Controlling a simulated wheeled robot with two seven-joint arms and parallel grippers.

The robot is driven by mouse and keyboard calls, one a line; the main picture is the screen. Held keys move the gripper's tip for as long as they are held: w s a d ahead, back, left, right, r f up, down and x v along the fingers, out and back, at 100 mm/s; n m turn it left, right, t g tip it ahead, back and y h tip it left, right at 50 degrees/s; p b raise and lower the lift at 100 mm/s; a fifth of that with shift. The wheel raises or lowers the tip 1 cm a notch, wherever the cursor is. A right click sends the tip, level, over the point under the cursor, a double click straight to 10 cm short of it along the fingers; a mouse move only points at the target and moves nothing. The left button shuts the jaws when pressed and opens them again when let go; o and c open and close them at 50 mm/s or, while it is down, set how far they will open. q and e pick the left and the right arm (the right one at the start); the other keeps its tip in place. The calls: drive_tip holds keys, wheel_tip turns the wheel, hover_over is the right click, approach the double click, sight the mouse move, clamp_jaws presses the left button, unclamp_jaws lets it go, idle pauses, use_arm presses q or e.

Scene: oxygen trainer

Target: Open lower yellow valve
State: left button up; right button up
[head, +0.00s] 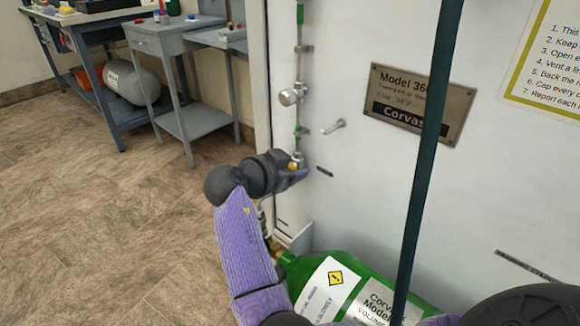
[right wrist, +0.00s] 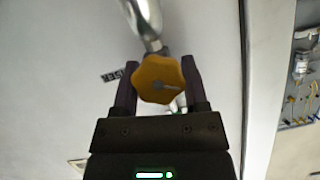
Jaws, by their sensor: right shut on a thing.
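The lower yellow valve (right wrist: 160,78) has a lobed yellow knob on a silver pipe. In the right wrist view it sits between the two dark fingers of my right gripper (right wrist: 160,90), which is shut on it. In the head view my right gripper (head: 299,172) is at the white panel, at the low end of the thin vertical pipe. Only a small part of the yellow knob (head: 293,166) shows there, the rest hidden by the gripper. My left gripper is not in view.
A green cylinder (head: 315,268) lies below. A dark vertical pole (head: 428,150) crosses the view. Grey tables (head: 178,40) stand at the back left, with open floor before them.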

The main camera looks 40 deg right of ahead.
clamp_jaws()
drive_tip(key=shift+r+n+g+p, duration=0.2)
drive_tip(key=shift+n+g+p, duration=0.1)
drive_tip(key=shift+n+p, duration=0.1)
drive_tip(key=shift+n+g, duration=0.3)
drive_tip(key=shift+n, duration=0.2)
drive_tip(key=shift+f+n+g, duration=0.25)
drive_tip(key=shift+n+g, duration=0.25)
drive_tip(key=shift+n, duration=0.1)
drive_tip(key=o, duration=0.5)
unclamp_jaws()
drive_tip(key=o, duration=0.5)
